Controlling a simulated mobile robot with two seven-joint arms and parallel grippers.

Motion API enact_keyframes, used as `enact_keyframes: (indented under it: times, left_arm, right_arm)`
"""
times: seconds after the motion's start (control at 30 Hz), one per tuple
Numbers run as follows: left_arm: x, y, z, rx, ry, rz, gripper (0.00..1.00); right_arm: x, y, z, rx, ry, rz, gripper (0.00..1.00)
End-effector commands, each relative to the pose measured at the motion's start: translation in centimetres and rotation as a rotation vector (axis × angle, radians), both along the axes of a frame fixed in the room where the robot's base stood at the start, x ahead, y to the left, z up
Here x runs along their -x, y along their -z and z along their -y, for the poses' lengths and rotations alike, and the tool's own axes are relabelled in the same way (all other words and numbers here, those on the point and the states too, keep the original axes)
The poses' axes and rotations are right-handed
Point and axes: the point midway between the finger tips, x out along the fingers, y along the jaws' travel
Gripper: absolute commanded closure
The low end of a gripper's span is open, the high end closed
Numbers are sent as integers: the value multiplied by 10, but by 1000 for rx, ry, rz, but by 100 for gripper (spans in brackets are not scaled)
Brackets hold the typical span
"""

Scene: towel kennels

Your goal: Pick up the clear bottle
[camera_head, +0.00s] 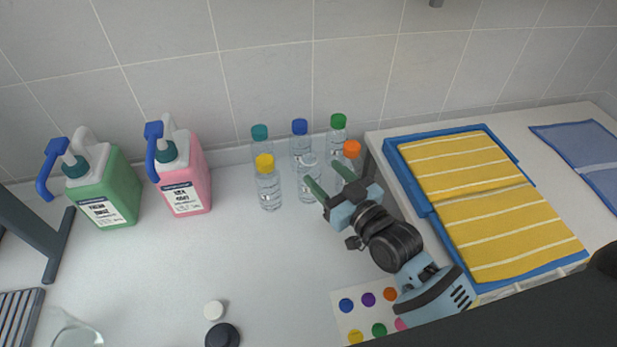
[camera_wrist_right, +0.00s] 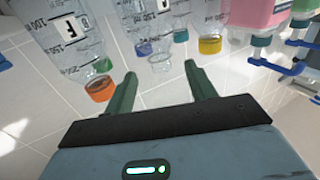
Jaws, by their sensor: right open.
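The clear bottle (camera_head: 309,185), with a colourless cap, stands upright in the front row between the yellow-capped bottle (camera_head: 268,190) and the orange-capped bottle (camera_head: 352,150). My right gripper (camera_head: 321,172) is open, with its green fingers pointing at the clear bottle from the front right. One finger overlaps that bottle in the head view, and the other overlaps the orange-capped bottle. In the right wrist view the clear bottle (camera_wrist_right: 160,59) shows beyond the gap between the fingertips (camera_wrist_right: 160,72), with nothing held. My left gripper is not in view.
Behind stand the teal-capped (camera_head: 260,133), blue-capped (camera_head: 300,128) and green-capped (camera_head: 338,122) bottles, close together. Green (camera_head: 112,180) and pink (camera_head: 188,185) jugs stand left. A blue tray (camera_head: 425,205) with yellow towels lies right. The counter in front of the bottles is mostly clear.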

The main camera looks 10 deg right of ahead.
Motion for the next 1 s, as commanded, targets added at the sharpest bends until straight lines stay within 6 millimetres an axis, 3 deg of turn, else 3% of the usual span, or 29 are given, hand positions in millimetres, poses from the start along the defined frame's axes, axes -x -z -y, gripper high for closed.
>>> enact_keyframes:
  times: [0.33,0.7,1.0]
  left_arm:
    - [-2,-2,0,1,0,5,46]
    - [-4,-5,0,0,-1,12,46]
    - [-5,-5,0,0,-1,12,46]
  right_arm:
    - [-18,-1,-8,-2,-1,1,45]
    - [-57,0,-23,-1,-1,2,45]
    - [-60,1,-24,0,-1,1,46]
